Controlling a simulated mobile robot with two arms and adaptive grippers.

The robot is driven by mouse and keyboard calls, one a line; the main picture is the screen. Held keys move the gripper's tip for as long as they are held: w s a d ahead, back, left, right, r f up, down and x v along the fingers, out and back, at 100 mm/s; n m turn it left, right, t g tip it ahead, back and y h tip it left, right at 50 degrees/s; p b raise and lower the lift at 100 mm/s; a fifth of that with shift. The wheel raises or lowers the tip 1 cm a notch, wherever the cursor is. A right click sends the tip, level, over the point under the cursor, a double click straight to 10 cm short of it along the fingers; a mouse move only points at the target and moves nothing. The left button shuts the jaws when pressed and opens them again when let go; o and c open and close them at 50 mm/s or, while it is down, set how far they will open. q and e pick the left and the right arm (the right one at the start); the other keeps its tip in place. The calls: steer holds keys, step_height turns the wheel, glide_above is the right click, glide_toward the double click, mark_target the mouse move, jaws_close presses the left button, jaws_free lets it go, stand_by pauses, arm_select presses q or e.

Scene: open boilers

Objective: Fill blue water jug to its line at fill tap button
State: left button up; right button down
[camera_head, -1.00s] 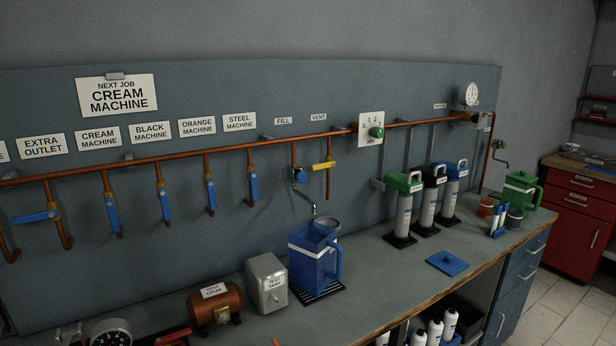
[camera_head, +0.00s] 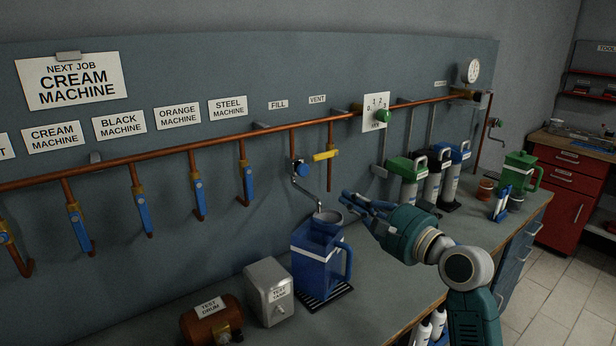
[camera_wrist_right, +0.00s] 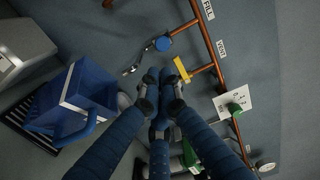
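The blue water jug (camera_head: 318,262) with a white band stands upright on a black slatted drip tray (camera_head: 325,298), its handle to the right. A grey round piece (camera_head: 328,216) sits at its top, under the spout (camera_head: 319,207). The blue fill tap button (camera_head: 300,169) is on the pipe below the FILL label (camera_head: 278,105); it also shows in the right wrist view (camera_wrist_right: 163,43). My left gripper is out of view.
A yellow vent valve (camera_head: 326,156) sits just right of the button. A grey test tank (camera_head: 269,292) and a copper test drum (camera_head: 212,318) stand left of the jug. Filter cylinders (camera_head: 408,185) and a green jug (camera_head: 520,172) stand farther right.

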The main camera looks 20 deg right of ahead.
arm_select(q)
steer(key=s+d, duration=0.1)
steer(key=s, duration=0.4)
arm_select(e)
steer(key=p, duration=0.2)
glide_toward(305, 175)
steer(key=p+x, duration=0.2)
steer(key=x, duration=0.3)
steer(key=shift+w+a+r, duration=0.15)
steer(key=shift+w+a, duration=0.05)
steer(key=shift+w, duration=0.15)
steer(key=shift+w+a, duration=0.15)
steer(key=shift+w, duration=0.35)
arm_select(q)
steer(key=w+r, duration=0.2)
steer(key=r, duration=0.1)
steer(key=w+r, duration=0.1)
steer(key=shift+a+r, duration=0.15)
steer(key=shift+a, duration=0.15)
arm_select(e)
steer(key=shift+w, duration=0.1)
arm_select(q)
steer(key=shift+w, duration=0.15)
